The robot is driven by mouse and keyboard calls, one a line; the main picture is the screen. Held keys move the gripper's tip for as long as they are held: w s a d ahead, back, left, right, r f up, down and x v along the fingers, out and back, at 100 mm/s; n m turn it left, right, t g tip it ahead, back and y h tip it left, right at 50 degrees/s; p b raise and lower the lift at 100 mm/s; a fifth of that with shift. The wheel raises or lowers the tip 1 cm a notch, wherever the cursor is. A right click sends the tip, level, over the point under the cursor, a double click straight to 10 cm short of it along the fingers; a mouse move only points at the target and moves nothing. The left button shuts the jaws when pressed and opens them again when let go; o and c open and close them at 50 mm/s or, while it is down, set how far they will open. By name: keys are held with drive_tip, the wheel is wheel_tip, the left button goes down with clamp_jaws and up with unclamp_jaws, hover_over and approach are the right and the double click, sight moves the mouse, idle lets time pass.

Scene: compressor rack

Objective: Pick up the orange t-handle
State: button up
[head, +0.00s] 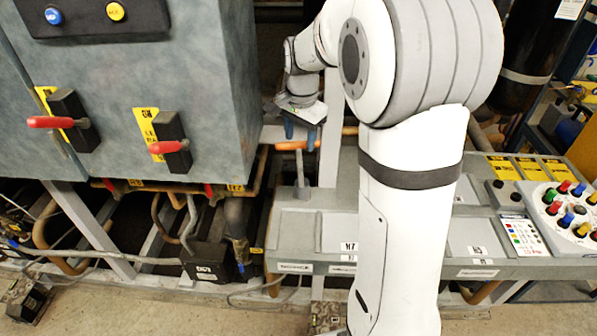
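The orange t-handle (297,145) stands upright in the head view, its orange crossbar on top of a grey stem that goes down into a grey block on the bench. My gripper (300,132) points down right at the crossbar. Its two blue fingertips are apart, one toward the left and one toward the right, with a gap between them. The tips overlap the crossbar's upper edge in the picture; I cannot tell whether they touch it. Part of the bench behind is hidden by my arm.
A grey cabinet (140,90) with red-handled levers (170,146) stands left of the t-handle. The grey bench (388,245) has shallow recesses. A board of coloured knobs (570,212) is at the right. Pipes and a black box (205,262) lie below the cabinet.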

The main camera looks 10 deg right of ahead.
sight(303, 146)
drive_tip(key=shift+g, duration=0.7)
drive_tip(key=s+f, duration=0.1)
drive_tip(key=f, duration=0.2)
drive_tip(key=s+f, duration=0.1)
drive_tip(key=f, duration=0.1)
drive_tip(key=shift+s, duration=0.3)
drive_tip(key=shift+c, duration=0.6)
drive_tip(key=shift+w+d+f, duration=0.2)
drive_tip(key=shift+w+f, duration=0.05)
drive_tip(key=shift+w, duration=0.35)
drive_tip(key=shift+c, duration=0.8)
drive_tip(key=shift+r, duration=0.75)
clamp_jaws()
drive_tip(key=shift+w+d+f+p, duration=0.1)
drive_tip(key=shift+w+f+p, duration=0.05)
drive_tip(key=shift+w+p, duration=0.2)
drive_tip(key=shift+s, duration=0.1)
